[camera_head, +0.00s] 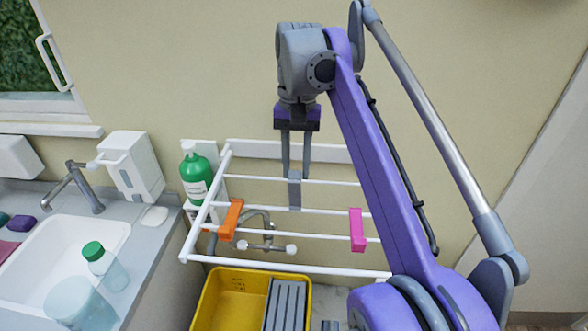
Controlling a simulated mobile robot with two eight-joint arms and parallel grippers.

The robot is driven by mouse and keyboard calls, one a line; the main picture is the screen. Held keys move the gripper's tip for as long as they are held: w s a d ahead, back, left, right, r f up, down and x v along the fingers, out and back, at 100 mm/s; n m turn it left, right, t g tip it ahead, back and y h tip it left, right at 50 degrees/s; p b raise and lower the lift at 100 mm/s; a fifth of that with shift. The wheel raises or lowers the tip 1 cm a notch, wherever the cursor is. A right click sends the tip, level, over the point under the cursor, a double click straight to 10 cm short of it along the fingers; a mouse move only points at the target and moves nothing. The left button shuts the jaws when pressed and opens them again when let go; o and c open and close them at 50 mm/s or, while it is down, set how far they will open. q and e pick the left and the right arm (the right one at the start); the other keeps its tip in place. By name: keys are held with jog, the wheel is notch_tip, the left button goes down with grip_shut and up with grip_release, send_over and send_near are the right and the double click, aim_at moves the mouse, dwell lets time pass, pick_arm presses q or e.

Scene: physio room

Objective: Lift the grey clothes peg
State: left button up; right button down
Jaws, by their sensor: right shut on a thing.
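A grey clothes peg (294,195) hangs upright between the fingertips of my right gripper (295,174). The gripper points down over the white drying rack (206,208) and is shut on the peg's upper end. In the picture the peg overlaps the back bars of the rack; I cannot tell whether it still touches one. An orange peg (231,220) sits on the rack's left part and a pink peg (357,230) on its right part. My left gripper is not in view.
Below the rack stands a yellow crate (214,300) with a grey slatted thing (286,305) in it. A green bottle (196,175) stands left of the rack. A sink (62,255), a tap (84,187) and a clear bottle (105,267) are further left. The wall is close behind.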

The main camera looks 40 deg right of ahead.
jog(key=shift+w+d+f, duration=0.4)
jog(key=shift+w+d, duration=0.25)
jog(key=shift+d, duration=0.1)
jog(key=shift+w+d+f, duration=0.35)
jog(key=shift+w+d, duration=0.3)
jog(key=shift+d, duration=0.1)
jog(key=c, duration=0.6)
grip_release()
notch_tip(320, 180, up, 11)
jog(key=w+d, duration=0.1)
jog(key=shift+d, duration=0.15)
jog(key=shift+f, duration=0.1)
